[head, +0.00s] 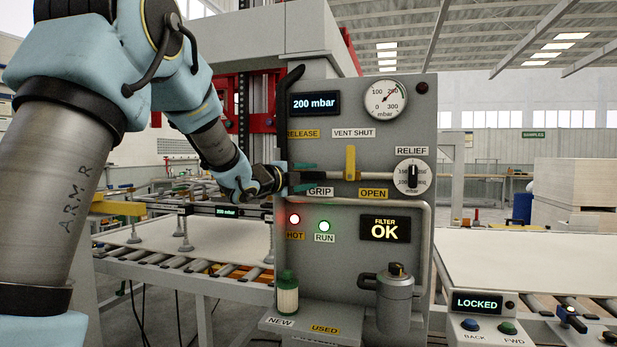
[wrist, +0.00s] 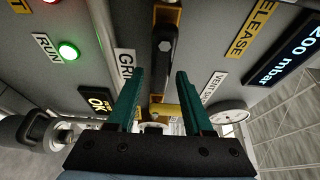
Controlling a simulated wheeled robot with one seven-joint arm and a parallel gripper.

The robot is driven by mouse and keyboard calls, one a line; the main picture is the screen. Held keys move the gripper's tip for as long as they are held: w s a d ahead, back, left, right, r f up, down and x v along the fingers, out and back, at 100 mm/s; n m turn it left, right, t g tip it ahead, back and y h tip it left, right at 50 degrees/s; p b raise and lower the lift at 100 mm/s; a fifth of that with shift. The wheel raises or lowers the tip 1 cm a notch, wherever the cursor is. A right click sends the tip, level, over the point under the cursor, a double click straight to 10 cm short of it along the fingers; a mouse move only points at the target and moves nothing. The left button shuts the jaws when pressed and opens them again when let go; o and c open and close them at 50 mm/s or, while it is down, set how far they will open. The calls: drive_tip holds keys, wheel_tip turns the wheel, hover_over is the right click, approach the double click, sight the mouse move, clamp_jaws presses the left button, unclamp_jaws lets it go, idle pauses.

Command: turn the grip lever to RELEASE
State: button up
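The grip lever (wrist: 165,45) is a dark bar with a bolt on it, seen in the wrist view between the GRIP label (wrist: 125,68) and the RELEASE label (wrist: 250,28). In the head view my gripper hides most or all of it. The RELEASE label (head: 303,134) is above my gripper there and the GRIP label (head: 319,191) is just below. My gripper (head: 310,179) has its teal fingers apart in front of the panel. In the wrist view my gripper (wrist: 160,72) has the lever showing in the gap between its fingertips. I cannot tell whether they touch it.
A yellow vent handle (head: 350,162) stands upright right of my fingers, with a relief dial (head: 412,177) beyond. A pressure gauge (head: 386,98) and a 200 mbar display (head: 314,104) are above. A grey filter canister (head: 395,300) and a green-capped bottle (head: 287,294) are below.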

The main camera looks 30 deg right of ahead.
clamp_jaws()
idle(1.1)
